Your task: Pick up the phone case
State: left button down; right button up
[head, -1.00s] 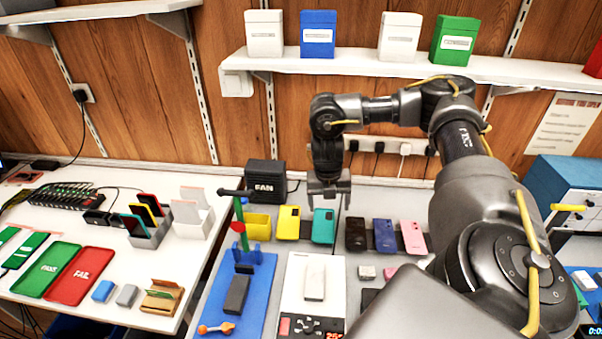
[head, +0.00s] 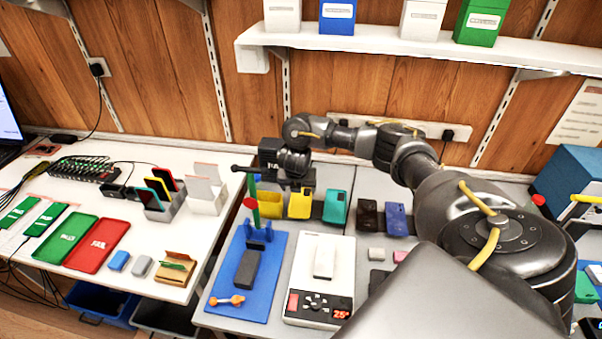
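A yellow phone case (head: 300,206) and a teal phone case (head: 335,208) stand upright side by side behind the scale. Each has a camera cutout. A black case (head: 368,215) and a blue case (head: 397,219) stand to their right. My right gripper (head: 303,184) points down over the top of the yellow case. It looks apart from the case or barely at its top edge; I cannot tell which. Its fingers are small and dark, so their opening is unclear. My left gripper is not in view.
A blue mat (head: 227,290) with a dark phone (head: 247,268) and a green post is left of the white scale (head: 335,290). Green and red trays (head: 98,246) lie on the left table.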

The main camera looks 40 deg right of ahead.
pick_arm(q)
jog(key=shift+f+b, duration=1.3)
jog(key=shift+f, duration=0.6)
pick_arm(e)
send_near(301, 200)
jog(key=shift+x, duration=0.85)
jog(key=x, duration=0.5)
jog(key=shift+b, duration=0.4)
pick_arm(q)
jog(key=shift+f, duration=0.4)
pick_arm(e)
jog(key=shift+a, duration=0.1)
jog(key=c, duration=0.7)
jog(key=shift+r, duration=0.15)
